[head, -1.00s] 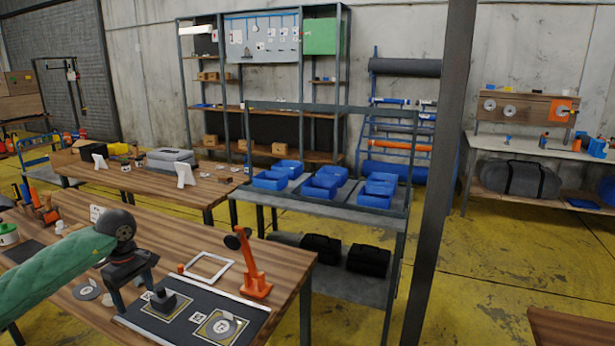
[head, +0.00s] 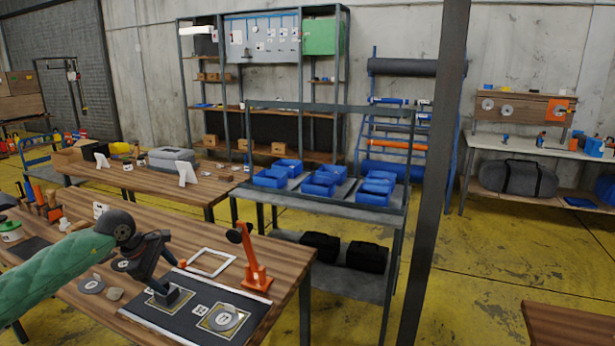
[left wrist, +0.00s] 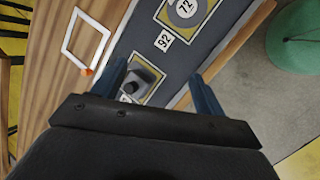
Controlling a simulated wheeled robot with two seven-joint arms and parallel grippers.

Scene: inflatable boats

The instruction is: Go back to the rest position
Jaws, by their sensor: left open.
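My left gripper (head: 164,272), on a green-sleeved arm, is over the near workbench (head: 295,262). In the left wrist view its two blue-grey fingers (left wrist: 158,88) are spread apart with nothing held between them. The other yellow-edged square holds a round grey disc marked 72 (left wrist: 184,10). The block (head: 170,295) is partly close behind the fingers in the head view. My right gripper is not in view.
An orange stand (head: 256,272) and a white square frame (head: 211,263) stand on the bench just right of the gripper. A dark post (head: 436,180) rises at the right. Yellow floor (head: 475,260) is open beyond it.

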